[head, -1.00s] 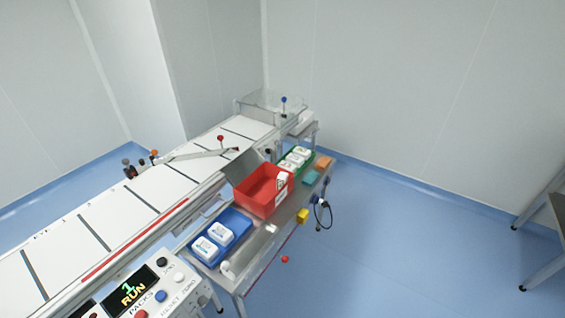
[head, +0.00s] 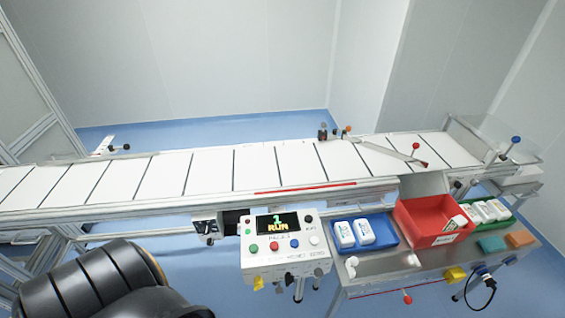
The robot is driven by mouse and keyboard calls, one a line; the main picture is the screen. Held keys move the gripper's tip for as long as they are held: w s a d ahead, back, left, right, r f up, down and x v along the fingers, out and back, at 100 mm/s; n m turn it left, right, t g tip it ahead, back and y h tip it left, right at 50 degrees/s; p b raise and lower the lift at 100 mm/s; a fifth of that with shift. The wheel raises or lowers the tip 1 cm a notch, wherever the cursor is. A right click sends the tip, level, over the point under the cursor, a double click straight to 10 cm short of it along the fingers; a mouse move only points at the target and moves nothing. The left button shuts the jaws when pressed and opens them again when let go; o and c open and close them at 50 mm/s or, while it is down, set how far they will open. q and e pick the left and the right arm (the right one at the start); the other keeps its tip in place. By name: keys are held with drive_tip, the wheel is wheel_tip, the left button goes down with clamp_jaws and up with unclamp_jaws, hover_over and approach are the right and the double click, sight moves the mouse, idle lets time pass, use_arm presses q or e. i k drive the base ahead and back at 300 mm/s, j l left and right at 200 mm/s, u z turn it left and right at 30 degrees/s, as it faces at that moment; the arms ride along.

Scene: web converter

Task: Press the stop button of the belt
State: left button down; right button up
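The belt (head: 210,172) is a long white conveyor with dark cross lines, running across the view. Its control box (head: 284,264) is white and stands in front of it, with a display (head: 278,224) that reads "RUN" under a digit. Below the display is a row of buttons: a green button (head: 254,248), a red button (head: 274,245), a blue button (head: 294,243) and a white button (head: 314,240). A black knob (head: 309,218) sits right of the display. The button labels are too small to read surely. Neither gripper shows; only a dark arm link of mine is at lower left.
Right of the box, a steel table (head: 385,277) holds a blue tray (head: 385,242) with two white packs, a red bin (head: 415,232) and a green tray (head: 505,222) with several packs. A yellow block (head: 455,275) and a cable hang at its front. The floor in front is partly open.

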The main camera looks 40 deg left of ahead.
sight(274, 245)
drive_tip(key=u, duration=0.95)
